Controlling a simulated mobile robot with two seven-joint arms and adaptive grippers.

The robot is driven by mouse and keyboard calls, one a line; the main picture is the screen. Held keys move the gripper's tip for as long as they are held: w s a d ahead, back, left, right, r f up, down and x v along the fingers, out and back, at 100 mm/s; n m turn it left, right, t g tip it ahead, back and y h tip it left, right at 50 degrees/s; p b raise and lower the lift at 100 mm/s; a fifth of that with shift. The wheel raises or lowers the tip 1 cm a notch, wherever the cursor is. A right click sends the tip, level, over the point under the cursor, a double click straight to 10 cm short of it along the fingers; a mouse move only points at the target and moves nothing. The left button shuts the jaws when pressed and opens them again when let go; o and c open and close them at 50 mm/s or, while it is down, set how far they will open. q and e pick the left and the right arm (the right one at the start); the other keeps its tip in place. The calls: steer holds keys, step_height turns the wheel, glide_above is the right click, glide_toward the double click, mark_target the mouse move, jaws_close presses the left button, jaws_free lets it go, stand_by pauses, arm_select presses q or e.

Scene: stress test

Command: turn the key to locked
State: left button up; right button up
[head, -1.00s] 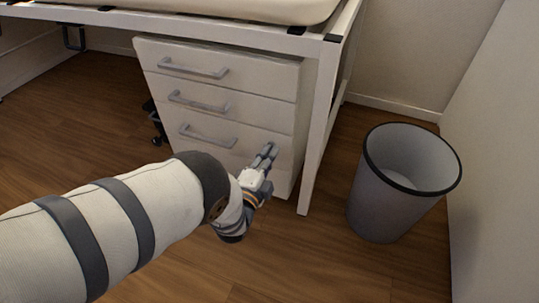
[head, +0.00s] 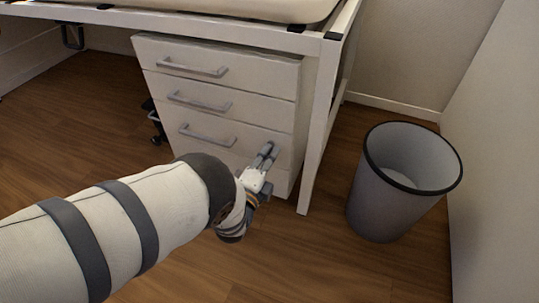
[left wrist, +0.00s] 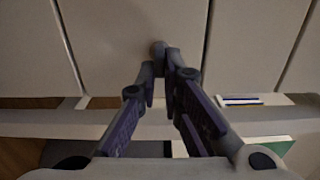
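The white drawer cabinet (head: 215,88) stands under the desk, its drawers shut. My left gripper (head: 268,150) is at the right side of its front, low down, pointing at a lower drawer. In the left wrist view the fingertips (left wrist: 161,70) are drawn close together against the drawer front, at a small round brownish piece, seemingly the lock or key (left wrist: 158,47). The fingers appear shut on the key, which is mostly hidden between them. The key's angle cannot be read. My right gripper is not in view.
A grey waste bin (head: 400,205) stands on the floor to the right. A white desk leg (head: 318,150) is close to the right of my left gripper. The wooden floor in front of the cabinet is clear.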

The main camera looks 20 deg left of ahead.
arm_select(q)
steer(key=o, duration=0.4)
steer(key=s, duration=1.2)
steer(key=shift+a, duration=0.25)
